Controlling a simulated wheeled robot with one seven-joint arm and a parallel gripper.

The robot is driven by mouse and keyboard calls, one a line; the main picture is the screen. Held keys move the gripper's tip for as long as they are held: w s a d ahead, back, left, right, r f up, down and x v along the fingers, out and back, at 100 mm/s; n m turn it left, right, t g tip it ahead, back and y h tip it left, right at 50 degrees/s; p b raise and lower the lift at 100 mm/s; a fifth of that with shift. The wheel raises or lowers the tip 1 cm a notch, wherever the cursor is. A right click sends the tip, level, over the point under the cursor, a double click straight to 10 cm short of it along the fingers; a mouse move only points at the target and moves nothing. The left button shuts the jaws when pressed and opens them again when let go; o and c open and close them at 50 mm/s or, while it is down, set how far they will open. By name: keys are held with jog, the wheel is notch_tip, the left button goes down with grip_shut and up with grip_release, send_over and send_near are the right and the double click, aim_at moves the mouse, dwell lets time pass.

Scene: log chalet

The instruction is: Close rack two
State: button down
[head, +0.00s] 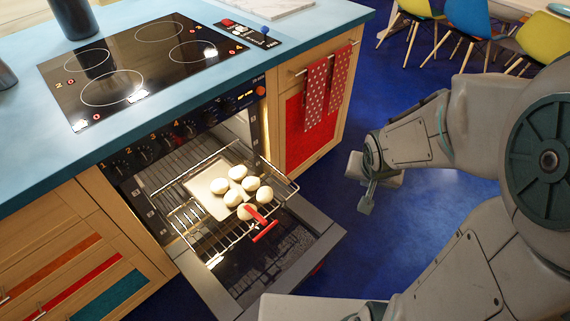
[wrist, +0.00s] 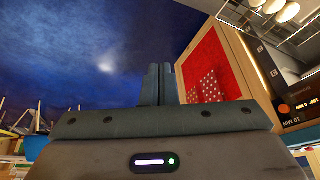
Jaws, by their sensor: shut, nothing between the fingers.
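The oven (head: 190,160) under the counter is open, its door (head: 330,240) folded down. A wire rack (head: 205,238) is pulled partway out over the door. It carries a pale tray (head: 203,190) with several round white buns (head: 237,172) and has a red handle (head: 264,228) at its front. I cannot read a number on the rack. My gripper (head: 368,195) is right of the rack, apart from it, over the blue floor. In the wrist view its fingers (wrist: 160,85) are together and empty; the rack (wrist: 285,35) with buns shows at the top right.
A cooktop (head: 135,65) is set in the blue counter (head: 50,140). Red dotted towels (head: 327,90) hang on the cabinet right of the oven. Wooden drawers (head: 60,265) are on the left. Colored chairs (head: 480,25) stand at the back right. Floor around my gripper is clear.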

jog(key=w+a+f+m+y+b, duration=0.1)
jog(key=a+f+m+y+b, duration=0.2)
jog(key=f, duration=0.6)
jog(key=w+a+f+m+t+y+b, duration=0.15)
jog(key=a+f+b, duration=0.35)
jog(key=f, duration=0.5)
jog(key=a+f+m+y+b, duration=0.1)
jog(key=a+f+y+b, duration=0.3)
jog(key=f, duration=0.5)
jog(key=a+r+b+x, duration=0.1)
jog(key=r+b+x, duration=0.1)
jog(key=b+x, duration=1.1)
jog(key=shift+w+a+f+h, duration=0.2)
jog(key=shift+w+a+h, duration=0.15)
jog(key=shift+w+a, duration=0.25)
